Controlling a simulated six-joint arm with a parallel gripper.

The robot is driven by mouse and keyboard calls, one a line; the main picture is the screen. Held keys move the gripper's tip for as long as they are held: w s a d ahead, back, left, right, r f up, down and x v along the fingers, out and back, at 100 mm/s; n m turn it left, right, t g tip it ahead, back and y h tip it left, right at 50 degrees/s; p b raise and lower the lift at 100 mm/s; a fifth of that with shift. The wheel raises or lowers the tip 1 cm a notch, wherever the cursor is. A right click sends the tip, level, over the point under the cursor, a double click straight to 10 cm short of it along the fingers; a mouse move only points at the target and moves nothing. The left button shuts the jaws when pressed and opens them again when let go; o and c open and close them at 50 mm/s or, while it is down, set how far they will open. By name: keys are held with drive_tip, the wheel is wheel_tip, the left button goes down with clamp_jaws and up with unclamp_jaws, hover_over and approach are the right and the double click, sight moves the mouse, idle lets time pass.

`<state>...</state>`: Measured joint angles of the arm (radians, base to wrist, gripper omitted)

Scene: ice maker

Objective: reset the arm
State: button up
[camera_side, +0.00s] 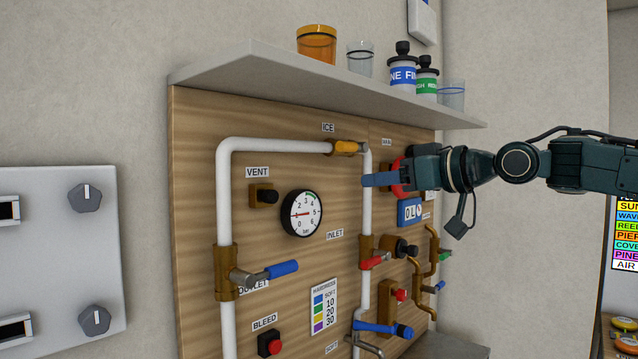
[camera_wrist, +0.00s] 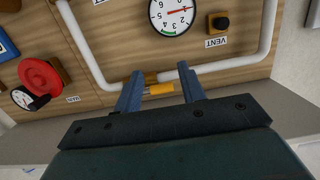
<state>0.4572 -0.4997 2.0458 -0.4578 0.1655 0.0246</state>
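My gripper (camera_side: 369,180) points at the wooden valve panel from the right in the side view, its finger showing in front of the white pipe, below the ICE label. In the wrist view my gripper (camera_wrist: 160,71) has two blue-grey fingers spread apart with nothing held. The yellow ICE valve handle (camera_side: 345,147) sits on the upper pipe; in the wrist view this yellow handle (camera_wrist: 158,89) appears between the fingers. The side view shows it above the fingertips, apart from them. The red round knob (camera_side: 400,177) is partly hidden behind my gripper; it is clear in the wrist view (camera_wrist: 40,75).
A grey shelf (camera_side: 300,75) with cups and bottles overhangs the panel above my gripper. The pressure gauge (camera_side: 301,213), VENT switch (camera_side: 264,195), blue-handled outlet valve (camera_side: 281,269) and red-handled inlet valve (camera_side: 372,262) project from the panel. Open air lies in front of the panel.

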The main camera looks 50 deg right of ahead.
drive_tip(key=s+a+f+g, duration=0.1)
drive_tip(key=s+f+g, duration=0.2)
drive_tip(key=s+f, duration=0.2)
drive_tip(key=s+a+f+g, duration=0.2)
drive_tip(key=s+f+g, duration=0.2)
drive_tip(key=f, duration=0.8)
drive_tip(key=s+a+f+g, duration=0.1)
drive_tip(key=s+f+g, duration=0.2)
drive_tip(key=s+f, duration=0.5)
drive_tip(key=shift+a+f+g, duration=0.25)
drive_tip(key=shift+f+g, duration=0.15)
drive_tip(key=shift+f, duration=0.15)
